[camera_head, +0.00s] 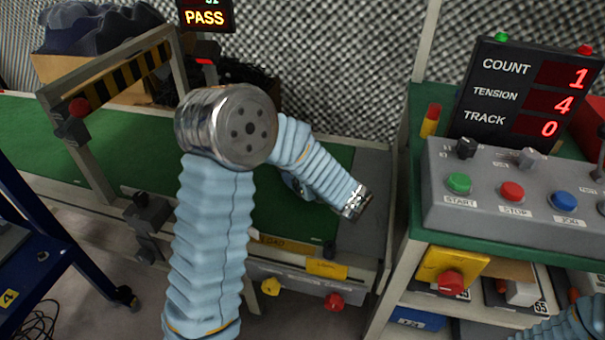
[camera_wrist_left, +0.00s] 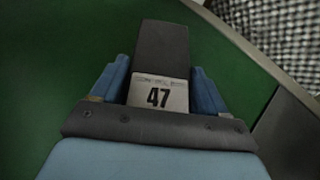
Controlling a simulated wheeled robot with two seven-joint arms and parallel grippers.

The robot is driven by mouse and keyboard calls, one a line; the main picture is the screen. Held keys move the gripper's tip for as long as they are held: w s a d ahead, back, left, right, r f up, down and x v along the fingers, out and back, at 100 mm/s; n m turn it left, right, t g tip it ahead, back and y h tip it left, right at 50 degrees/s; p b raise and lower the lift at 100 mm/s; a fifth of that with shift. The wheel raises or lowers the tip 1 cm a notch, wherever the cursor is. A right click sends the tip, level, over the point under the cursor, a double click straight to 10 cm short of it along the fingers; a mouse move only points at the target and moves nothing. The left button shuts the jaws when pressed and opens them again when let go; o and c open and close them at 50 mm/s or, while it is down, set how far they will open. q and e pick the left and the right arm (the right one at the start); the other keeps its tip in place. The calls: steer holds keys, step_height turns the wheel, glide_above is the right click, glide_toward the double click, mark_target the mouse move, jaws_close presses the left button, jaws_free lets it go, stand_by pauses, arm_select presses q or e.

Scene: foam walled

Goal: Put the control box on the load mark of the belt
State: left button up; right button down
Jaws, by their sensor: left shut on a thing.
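The control box (camera_wrist_left: 160,55) is a dark block with a white label reading 47, seen in the left wrist view. My left gripper (camera_wrist_left: 160,90) is shut on it, one blue finger on each side. Green belt (camera_wrist_left: 50,75) shows beneath and around the box; I cannot tell if the box touches it. In the head view, my left arm hides most of the gripper, and I cannot make out the box. The belt (camera_head: 130,150) runs behind that arm. A yellow LOAD label (camera_head: 285,245) sits on its front edge; the load mark itself is not clearly visible. My right gripper is out of view.
A striped gate (camera_head: 125,75) spans the belt at left, with a PASS display (camera_head: 205,17) behind it. A grey end plate (camera_head: 368,180) closes the belt at right. Further right stand a button console (camera_head: 515,195) and a counter display (camera_head: 525,95) on a green-topped bench.

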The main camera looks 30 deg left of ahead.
arm_select(q)
steer(key=shift+f+b, duration=0.1)
steer(key=shift+b, duration=0.2)
steer(key=o, duration=1.3)
steer(key=shift+d+r+p, duration=0.2)
steer(key=shift+r+p, duration=0.1)
steer(key=shift+p, duration=0.1)
steer(key=v, duration=0.7)
steer(key=shift+s, duration=0.1)
